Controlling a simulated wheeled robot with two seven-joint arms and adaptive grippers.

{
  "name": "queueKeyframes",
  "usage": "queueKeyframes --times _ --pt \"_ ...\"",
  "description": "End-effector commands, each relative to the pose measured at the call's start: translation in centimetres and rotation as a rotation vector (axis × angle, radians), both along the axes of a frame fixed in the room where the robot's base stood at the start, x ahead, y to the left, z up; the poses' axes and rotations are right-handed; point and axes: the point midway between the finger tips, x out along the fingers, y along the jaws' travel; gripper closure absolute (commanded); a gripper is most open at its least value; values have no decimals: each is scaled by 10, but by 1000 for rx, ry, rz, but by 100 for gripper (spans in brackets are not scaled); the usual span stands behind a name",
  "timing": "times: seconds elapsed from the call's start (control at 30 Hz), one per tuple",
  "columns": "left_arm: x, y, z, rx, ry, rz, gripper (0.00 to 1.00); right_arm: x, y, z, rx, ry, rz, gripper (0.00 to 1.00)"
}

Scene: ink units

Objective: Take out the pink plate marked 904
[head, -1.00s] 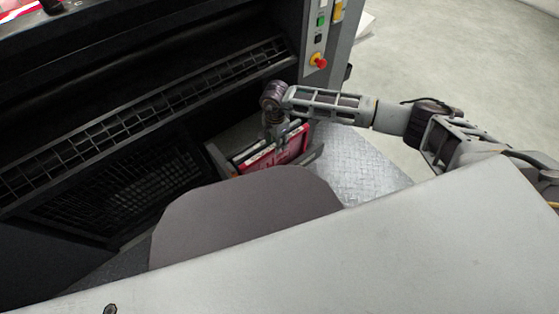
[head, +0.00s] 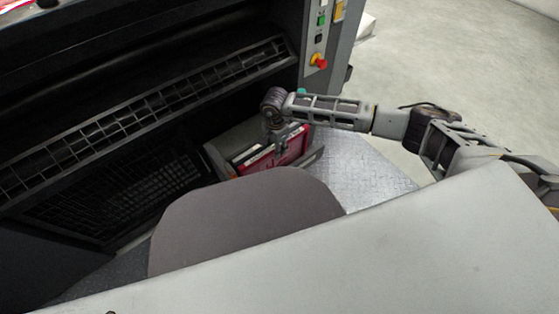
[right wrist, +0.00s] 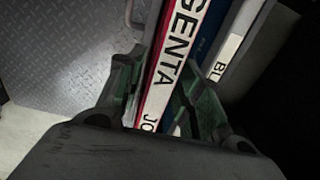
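A red-pink plate (head: 287,152) stands on edge in a grey holder low beside the black machine. In the right wrist view its white edge (right wrist: 180,55) reads "GENTA" and "JO"; no 904 is legible. My right gripper (head: 277,143) reaches down over it. In the right wrist view its two green-tinted fingers (right wrist: 162,88) lie one on each side of the plate's edge, very near it. I cannot tell whether they press on it. My left gripper is out of view.
A blue-sided plate with a white edge reading "BL" (right wrist: 224,62) stands to the right in the wrist view. The grey holder (head: 217,159) sits by diamond-plate flooring (head: 365,170). A red emergency button (head: 318,61) is on the machine's panel. A pale surface fills the foreground.

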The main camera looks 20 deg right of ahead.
Motion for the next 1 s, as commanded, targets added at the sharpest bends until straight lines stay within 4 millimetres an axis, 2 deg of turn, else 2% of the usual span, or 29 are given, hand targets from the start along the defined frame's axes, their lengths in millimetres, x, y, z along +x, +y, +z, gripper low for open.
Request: queueKeyframes --times 0.03,0.23,0.53,1.0 --pt "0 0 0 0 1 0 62 0 0 0 0 0 0 75" --pt "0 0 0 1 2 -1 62 0 0 0 0 0 0 100" --pt "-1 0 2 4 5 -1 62 0 0 5 0 -1 0 100" --pt "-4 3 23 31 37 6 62 1 0 36 -1 -1 -1 100"
